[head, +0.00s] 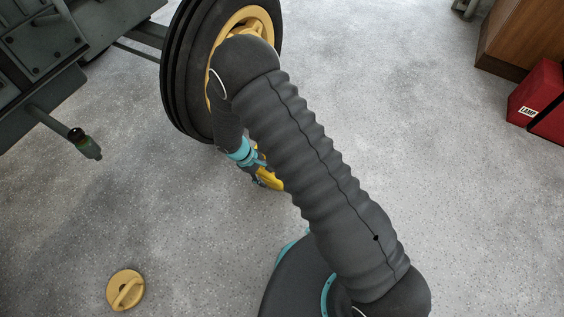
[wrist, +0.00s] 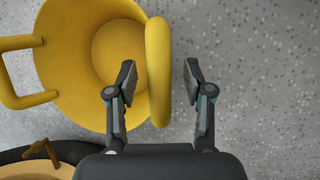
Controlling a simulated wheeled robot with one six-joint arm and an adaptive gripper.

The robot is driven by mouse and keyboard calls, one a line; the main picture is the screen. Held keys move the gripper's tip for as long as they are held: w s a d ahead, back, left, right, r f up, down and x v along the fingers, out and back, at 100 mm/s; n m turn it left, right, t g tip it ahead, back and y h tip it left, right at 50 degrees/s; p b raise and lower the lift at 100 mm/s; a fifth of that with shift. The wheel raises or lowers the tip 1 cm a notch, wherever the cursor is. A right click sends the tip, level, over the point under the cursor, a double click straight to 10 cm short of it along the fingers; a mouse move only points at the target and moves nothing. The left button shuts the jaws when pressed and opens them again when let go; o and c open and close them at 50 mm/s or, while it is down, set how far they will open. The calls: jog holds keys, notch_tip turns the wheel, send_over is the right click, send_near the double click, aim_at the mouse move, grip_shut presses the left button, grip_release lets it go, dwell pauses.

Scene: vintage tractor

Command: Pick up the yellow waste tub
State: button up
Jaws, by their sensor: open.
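The yellow waste tub (wrist: 100,50) fills the left half of the wrist view, seen from above into its open top. A loop handle sticks out on its left side, and a thick curved yellow band runs along its right side. My gripper (wrist: 159,76) is open, with one finger on each side of this band. The left finger is over the tub's opening and the right finger is outside over the floor. I cannot tell whether either finger touches. In the head view a small part of the tub (head: 269,179) shows beside my arm, which hides the rest.
The tractor's front wheel (head: 180,75) stands close to the tub, and its rim also shows in the wrist view (wrist: 45,165). A round yellow lid-like piece (head: 125,290) lies on the floor. A red box (head: 540,100) and wooden cabinet (head: 515,40) stand right. Floor between is clear.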

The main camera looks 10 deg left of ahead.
grip_shut()
jog(key=shift+r, duration=0.1)
dwell(0.3)
